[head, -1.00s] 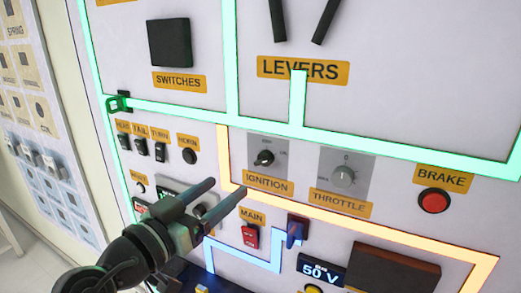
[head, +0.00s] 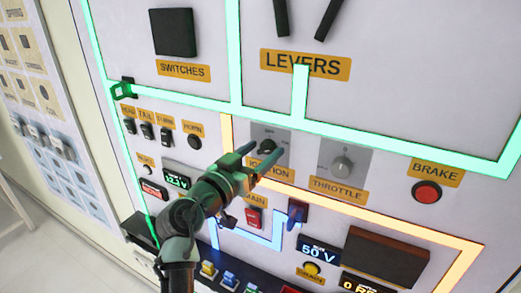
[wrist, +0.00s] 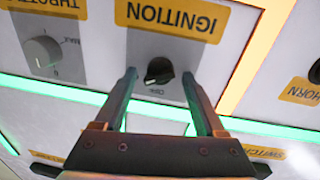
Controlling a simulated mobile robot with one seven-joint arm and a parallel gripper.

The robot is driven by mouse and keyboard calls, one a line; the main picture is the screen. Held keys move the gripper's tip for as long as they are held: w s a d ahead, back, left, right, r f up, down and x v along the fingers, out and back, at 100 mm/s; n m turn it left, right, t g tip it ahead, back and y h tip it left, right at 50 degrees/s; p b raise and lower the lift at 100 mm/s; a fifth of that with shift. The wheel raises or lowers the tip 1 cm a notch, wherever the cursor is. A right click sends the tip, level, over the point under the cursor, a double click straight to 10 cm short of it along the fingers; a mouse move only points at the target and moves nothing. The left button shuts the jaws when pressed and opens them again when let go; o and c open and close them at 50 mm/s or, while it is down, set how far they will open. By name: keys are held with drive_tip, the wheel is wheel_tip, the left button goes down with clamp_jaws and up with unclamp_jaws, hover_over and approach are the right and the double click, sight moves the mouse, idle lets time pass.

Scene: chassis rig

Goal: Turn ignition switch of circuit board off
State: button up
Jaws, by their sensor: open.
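The ignition switch (head: 267,148) is a black rotary knob on a grey plate, above the yellow IGNITION label, partly hidden by my gripper in the head view. In the wrist view the knob (wrist: 159,71) shows upside down, its pointer slanted, with its label (wrist: 172,17) above it. My gripper (head: 263,150) is open in front of the switch. In the wrist view its two fingertips (wrist: 158,72) lie on either side of the knob, with nothing held. I cannot tell how far the tips are from the panel.
The throttle knob (head: 341,165) is right of the ignition switch. The red main switch (head: 254,217) and a blue lever (head: 297,212) are below. The red brake button (head: 427,191) is farther right. Small toggles and the horn button (head: 194,142) are at left.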

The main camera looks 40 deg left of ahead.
clamp_jaws()
drive_tip(key=shift+f+n+b, duration=0.1)
drive_tip(key=shift+n+b, duration=0.2)
drive_tip(key=shift+n, duration=0.1)
drive_tip(key=shift+n+b, duration=0.4)
drive_tip(key=shift+n, duration=0.3)
drive_tip(key=n+b, duration=0.1)
drive_tip(key=n, duration=0.2)
drive_tip(key=shift+n, duration=0.3)
drive_tip(key=n, duration=0.4)
drive_tip(key=shift+s+a+f+t+y, duration=0.1)
drive_tip(key=shift+t+y, duration=0.2)
drive_tip(key=shift+y, duration=0.1)
drive_tip(key=shift+f+n, duration=0.1)
drive_tip(key=shift+n, duration=1.2)
